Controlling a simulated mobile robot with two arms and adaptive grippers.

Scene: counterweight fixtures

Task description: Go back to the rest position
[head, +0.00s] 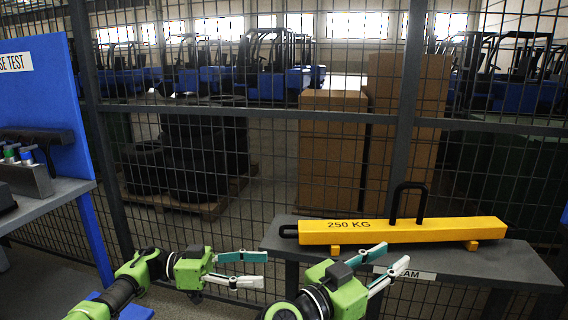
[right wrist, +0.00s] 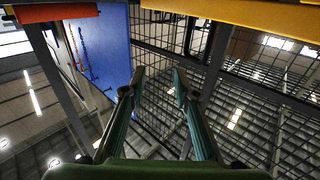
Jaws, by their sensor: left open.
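My left gripper (head: 264,269) is in the lower middle of the head view, left of the grey bench. Its two fingers are apart with nothing between them. My right gripper (head: 396,255) is right of it, in front of the bench and below the yellow beam in the picture. In the right wrist view its fingers (right wrist: 159,72) are apart and the gap is empty. The yellow beam (head: 400,231), marked 250 KG, lies on the bench with a black handle (head: 408,190) on top. It also crosses the top of the right wrist view (right wrist: 240,12).
The grey bench (head: 500,265) stands close in front of my arms. A blue panel (head: 52,95) and another grey table (head: 40,205) with small fixtures stand at the left. A dark mesh fence (head: 265,113) closes the back, with boxes and forklifts behind it.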

